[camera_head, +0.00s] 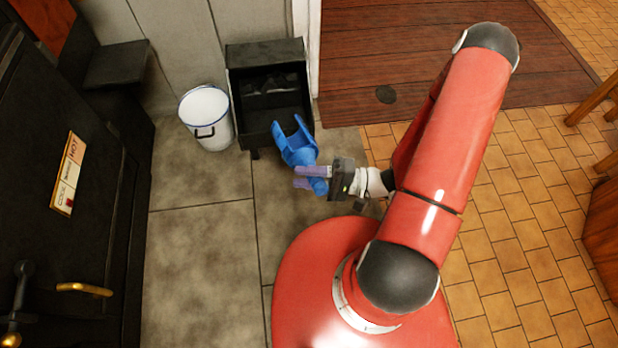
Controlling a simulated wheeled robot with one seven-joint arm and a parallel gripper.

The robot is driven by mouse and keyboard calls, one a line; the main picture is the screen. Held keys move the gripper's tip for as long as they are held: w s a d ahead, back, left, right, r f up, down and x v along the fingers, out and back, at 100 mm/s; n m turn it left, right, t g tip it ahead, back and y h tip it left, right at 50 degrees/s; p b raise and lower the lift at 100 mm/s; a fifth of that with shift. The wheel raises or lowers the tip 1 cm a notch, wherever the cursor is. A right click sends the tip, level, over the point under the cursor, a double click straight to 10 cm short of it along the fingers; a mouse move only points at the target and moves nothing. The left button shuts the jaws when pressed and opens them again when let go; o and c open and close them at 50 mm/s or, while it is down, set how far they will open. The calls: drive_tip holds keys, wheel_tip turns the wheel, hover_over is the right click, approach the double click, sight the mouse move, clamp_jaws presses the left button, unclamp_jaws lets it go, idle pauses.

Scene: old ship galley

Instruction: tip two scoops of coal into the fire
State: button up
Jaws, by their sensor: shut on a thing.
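A blue scoop (292,148) is held by my gripper (314,177), which is shut on its handle. The scoop points up and left, with its open end over or close to the front right edge of a black coal box (243,125). Dark lumps that look like coal (275,84) lie at the back of the box. The scoop looks empty, though I cannot see fully into it. The black stove (60,125) stands at the left with a label on its front. No fire shows in this view.
A white bucket with a blue rim (207,117) stands left of the coal box. A brass handle (84,289) sticks out from the stove front. Grey floor slabs (200,250) between the stove and my base are clear. Wooden furniture (602,225) stands at the far right.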

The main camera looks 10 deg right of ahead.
sight(286, 142)
drive_tip(key=shift+w+a+f+m+h, duration=0.15)
drive_tip(key=shift+w+a+f+m, duration=0.45)
drive_tip(key=shift+w, duration=1.65)
drive_tip(key=shift+w+a+f+m+h, duration=0.3)
drive_tip(key=shift+w+f, duration=0.5)
drive_tip(key=shift+w, duration=1.4)
drive_tip(key=shift+w+a+f+m+h, duration=0.1)
drive_tip(key=shift+w+a+f+m, duration=0.4)
drive_tip(key=shift+w, duration=1.75)
drive_tip(key=shift+w+a+f+b, duration=1.3)
drive_tip(key=shift+w+f+b, duration=2.05)
drive_tip(key=shift+w, duration=2.15)
drive_tip(key=shift+s+d+r+n+g+y+p, duration=0.1)
drive_tip(key=shift+s+d+r+n+y+p, duration=0.5)
drive_tip(key=shift+s, duration=1.05)
drive_tip(key=shift+s+d+r+n+g+y+p, duration=0.15)
drive_tip(key=shift+s+r+n+p, duration=0.2)
drive_tip(key=shift+s+r+n, duration=0.95)
drive_tip(key=shift+s+d+r+n+g+y+p, duration=0.1)
drive_tip(key=shift+s+d+r+n+y+p, duration=0.3)
drive_tip(key=shift+s, duration=1.6)
drive_tip(key=s+d+r+p, duration=0.1)
drive_tip(key=s+r+p, duration=0.1)
drive_tip(key=s, duration=0.6)
drive_tip(key=s+d+r+p, duration=0.2)
drive_tip(key=s+r, duration=0.2)
drive_tip(key=s, duration=0.4)
drive_tip(key=shift+s+d, duration=0.3)
drive_tip(key=shift+s, duration=0.05)
